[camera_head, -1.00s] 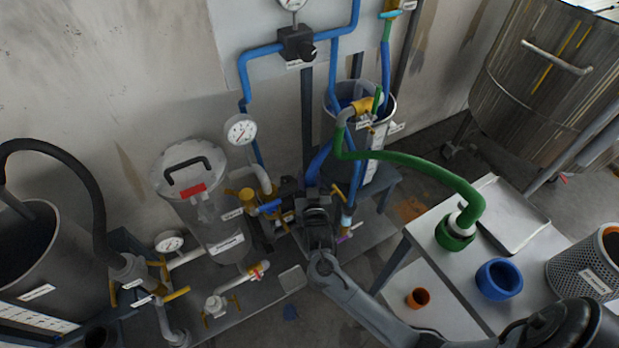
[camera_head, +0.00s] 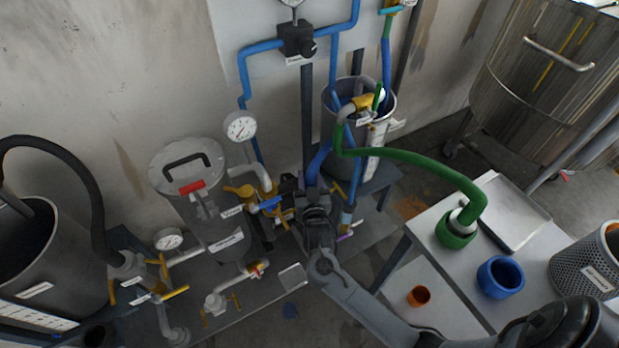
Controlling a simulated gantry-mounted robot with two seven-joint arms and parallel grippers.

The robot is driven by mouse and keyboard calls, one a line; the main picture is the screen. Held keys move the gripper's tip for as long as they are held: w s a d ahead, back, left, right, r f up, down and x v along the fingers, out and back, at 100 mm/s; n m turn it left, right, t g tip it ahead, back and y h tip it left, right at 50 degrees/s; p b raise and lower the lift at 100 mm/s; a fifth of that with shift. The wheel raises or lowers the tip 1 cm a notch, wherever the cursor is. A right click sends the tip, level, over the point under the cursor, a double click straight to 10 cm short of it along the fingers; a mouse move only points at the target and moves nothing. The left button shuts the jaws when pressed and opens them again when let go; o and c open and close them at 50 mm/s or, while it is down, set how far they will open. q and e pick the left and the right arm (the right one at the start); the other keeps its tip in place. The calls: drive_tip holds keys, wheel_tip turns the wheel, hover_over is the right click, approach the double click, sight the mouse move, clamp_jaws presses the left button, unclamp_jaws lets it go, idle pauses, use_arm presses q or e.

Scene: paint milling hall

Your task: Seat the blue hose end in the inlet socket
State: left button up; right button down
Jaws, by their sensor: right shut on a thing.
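My right gripper (camera_head: 300,190) comes in from the lower right, beside the pipework right of the grey lidded vessel (camera_head: 190,190). It is shut, and the blue hose (camera_head: 319,162) runs down to it from the grey bucket (camera_head: 358,100). The hose end itself is hidden by the gripper and wrist. A yellow-handled pipe fitting (camera_head: 240,191) and a blue valve handle (camera_head: 270,203) sit just left of the gripper. I cannot make out the inlet socket's mouth or whether the hose end touches it. My left gripper is not in view.
A green hose (camera_head: 420,160) arches from the bucket to a green collar (camera_head: 456,234) on the right-hand table. A blue ring (camera_head: 499,278), metal tray (camera_head: 515,225) and perforated basket (camera_head: 587,270) stand there. Pressure gauges (camera_head: 240,127) and valves crowd the pipework.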

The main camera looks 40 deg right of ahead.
drive_tip(key=shift+f, duration=0.2)
drive_tip(key=shift+f+b, duration=0.35)
drive_tip(key=shift+f, duration=0.25)
drive_tip(key=c, duration=0.6)
unclamp_jaws()
drive_tip(key=shift+o, duration=0.2)
drive_tip(key=shift+f, duration=0.15)
